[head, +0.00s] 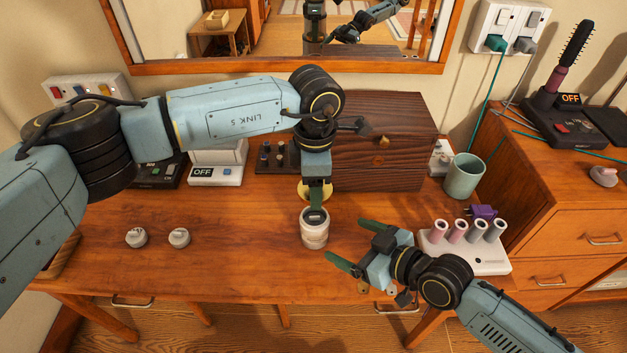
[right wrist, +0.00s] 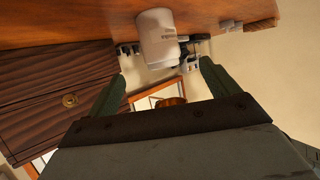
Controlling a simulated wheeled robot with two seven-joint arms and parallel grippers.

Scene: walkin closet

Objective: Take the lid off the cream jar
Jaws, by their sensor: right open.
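The cream jar (head: 314,238) is a small pale cylinder standing upright on the wooden table in the middle of the head view. A white printed cylinder that looks like the same jar (right wrist: 158,40) shows upside down in the right wrist view. My left gripper (head: 317,208) points down over the jar's top, and its dark fingers overlap the lid area. The fingers are seen edge-on, so their grip and contact with the lid are unclear. My right gripper (head: 352,243) is open and empty, to the right of the jar, with its fingers pointing toward it.
A dark wooden chest (head: 385,150) stands behind the jar to the right. A green cup (head: 464,176) and a white stand with rollers (head: 470,257) are at the right. Two small white round items (head: 158,238) lie on the clear left part of the table (head: 235,240).

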